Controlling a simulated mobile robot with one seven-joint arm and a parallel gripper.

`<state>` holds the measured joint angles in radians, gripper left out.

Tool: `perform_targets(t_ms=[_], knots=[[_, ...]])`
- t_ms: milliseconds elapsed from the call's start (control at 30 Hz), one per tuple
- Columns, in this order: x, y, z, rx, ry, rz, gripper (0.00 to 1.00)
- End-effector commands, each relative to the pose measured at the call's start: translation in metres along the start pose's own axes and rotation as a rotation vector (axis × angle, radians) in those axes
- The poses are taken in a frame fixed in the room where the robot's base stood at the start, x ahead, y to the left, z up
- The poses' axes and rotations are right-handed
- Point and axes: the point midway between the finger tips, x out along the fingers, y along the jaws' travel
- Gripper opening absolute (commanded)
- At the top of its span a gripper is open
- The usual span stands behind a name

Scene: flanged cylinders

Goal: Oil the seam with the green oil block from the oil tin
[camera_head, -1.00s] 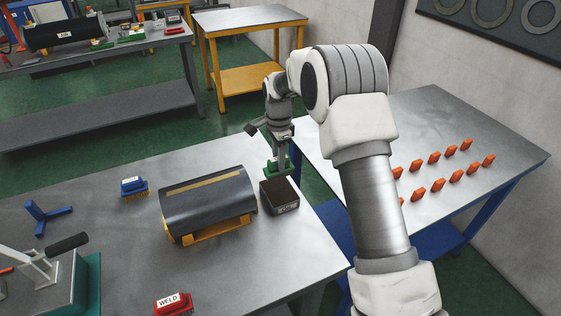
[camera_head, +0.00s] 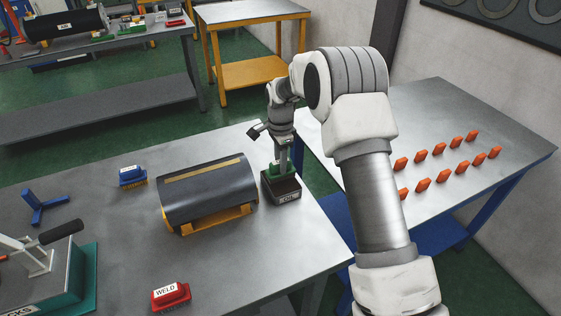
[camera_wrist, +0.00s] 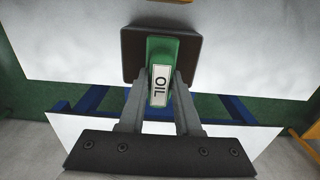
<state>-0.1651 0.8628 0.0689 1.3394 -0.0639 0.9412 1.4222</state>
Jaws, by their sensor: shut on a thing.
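My gripper (camera_wrist: 160,95) is shut on the green oil block (camera_wrist: 161,56), which carries a white OIL label in the wrist view. The block (camera_head: 276,171) is at the dark oil tin (camera_head: 285,191), over or in its top; I cannot tell how deep it sits. The tin also shows behind the block in the wrist view (camera_wrist: 132,50). The dark grey cylinder (camera_head: 205,195) lies just left of the tin on a yellow cradle. A tan seam strip (camera_head: 203,168) runs along its top. My gripper's fingertips (camera_head: 283,160) are partly hidden in the head view.
A red WELD block (camera_head: 171,295) stands in front and a blue block (camera_head: 132,175) behind left on the same grey table. A blue stand (camera_head: 44,206) and a lever device (camera_head: 45,260) are at left. Orange pieces (camera_head: 438,150) stand on the right table.

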Motion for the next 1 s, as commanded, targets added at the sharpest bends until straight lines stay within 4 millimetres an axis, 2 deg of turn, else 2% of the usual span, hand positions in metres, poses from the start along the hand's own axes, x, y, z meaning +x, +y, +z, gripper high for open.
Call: perform_targets(t_ms=[1000], knots=[[0.0073,-0.0002,0.0002,0.0,0.0,0.0,0.0]])
